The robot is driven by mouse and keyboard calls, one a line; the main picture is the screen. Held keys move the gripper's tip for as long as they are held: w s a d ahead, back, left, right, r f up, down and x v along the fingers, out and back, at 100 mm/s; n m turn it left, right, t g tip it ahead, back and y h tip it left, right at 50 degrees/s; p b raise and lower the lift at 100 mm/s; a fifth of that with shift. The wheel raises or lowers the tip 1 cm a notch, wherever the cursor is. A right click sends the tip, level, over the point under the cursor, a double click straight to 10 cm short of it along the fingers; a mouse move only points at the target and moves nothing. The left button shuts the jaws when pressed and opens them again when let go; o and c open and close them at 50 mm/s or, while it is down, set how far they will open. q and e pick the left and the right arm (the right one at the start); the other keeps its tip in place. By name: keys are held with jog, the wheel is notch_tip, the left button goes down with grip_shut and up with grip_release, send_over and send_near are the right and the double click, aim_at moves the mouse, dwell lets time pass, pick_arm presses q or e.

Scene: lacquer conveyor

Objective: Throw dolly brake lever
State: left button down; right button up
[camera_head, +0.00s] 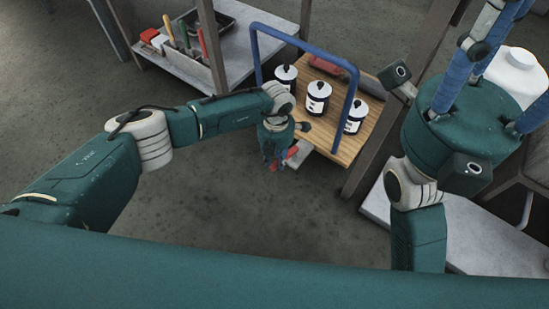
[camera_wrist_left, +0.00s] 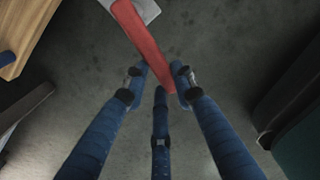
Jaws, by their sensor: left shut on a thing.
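The dolly (camera_head: 343,146) has a wooden deck and a blue tubular handle. Its corner also shows at the left of the left wrist view (camera_wrist_left: 14,62). The red brake lever (camera_head: 291,154) is at the dolly's near left side. In the left wrist view the red bar (camera_wrist_left: 146,42) slants down from a pale bracket (camera_wrist_left: 143,10), its lower end between my fingers. My left gripper (camera_head: 273,160) is shut on the lever's end. My right gripper (camera_head: 496,60) points up at the right, its blue fingers spread and its tips partly cut off.
Three white and dark cans (camera_head: 317,97) stand on the dolly deck. A grey shelf (camera_head: 191,68) with tools stands behind left. A post (camera_head: 372,150) rises right of the dolly. A white jug (camera_head: 517,75) is at the far right. Floor left of the dolly is clear.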

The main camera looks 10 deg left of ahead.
pick_arm(q)
jog(key=c, duration=1.4)
grip_release()
jog(key=shift+d, duration=0.15)
notch_tip(320, 180, up, 12)
jog(key=shift+r, duration=0.1)
